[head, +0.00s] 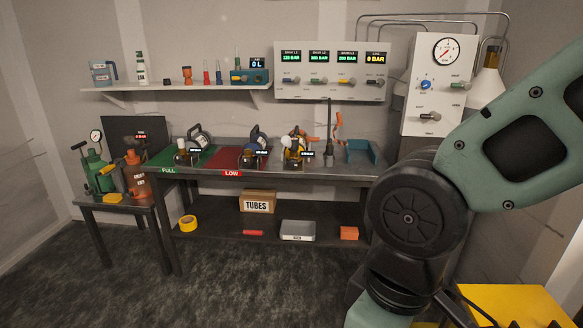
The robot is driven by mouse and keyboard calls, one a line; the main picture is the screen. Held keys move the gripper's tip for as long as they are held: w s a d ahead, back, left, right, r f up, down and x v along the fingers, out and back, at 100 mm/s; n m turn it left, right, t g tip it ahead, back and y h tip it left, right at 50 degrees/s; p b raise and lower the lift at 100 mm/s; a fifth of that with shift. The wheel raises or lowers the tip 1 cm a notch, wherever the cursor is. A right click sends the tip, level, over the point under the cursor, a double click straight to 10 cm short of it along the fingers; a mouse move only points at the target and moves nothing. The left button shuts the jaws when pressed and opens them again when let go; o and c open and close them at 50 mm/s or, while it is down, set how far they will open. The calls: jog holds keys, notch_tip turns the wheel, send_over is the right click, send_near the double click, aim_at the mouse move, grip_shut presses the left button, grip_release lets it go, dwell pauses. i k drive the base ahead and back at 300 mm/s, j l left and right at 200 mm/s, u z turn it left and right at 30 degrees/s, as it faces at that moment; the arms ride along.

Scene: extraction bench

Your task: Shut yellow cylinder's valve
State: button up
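The yellow cylinder (294,154) stands on the bench, just right of the red LOW area. A dark curved handle or guard is on its top, and a pale round part shows at its upper left. It is too small to tell whether its valve is open or shut. A small dark label covers part of its right side. My arm fills the right side of the head view, well to the right of the cylinder and nearer the camera. My gripper is not in view.
A blue cylinder (254,150) stands on the red area (220,160), and another cylinder (197,143) on the green FULL area (168,157). A gauge panel (331,90) hangs above.

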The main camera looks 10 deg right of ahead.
aim_at(293, 163)
jog(key=i+j+z, duration=0.65)
jog(key=j, duration=0.3)
jog(key=i+j+z, duration=0.2)
jog(key=j, duration=0.2)
jog(key=i+j+z, duration=0.2)
jog(key=j, duration=0.2)
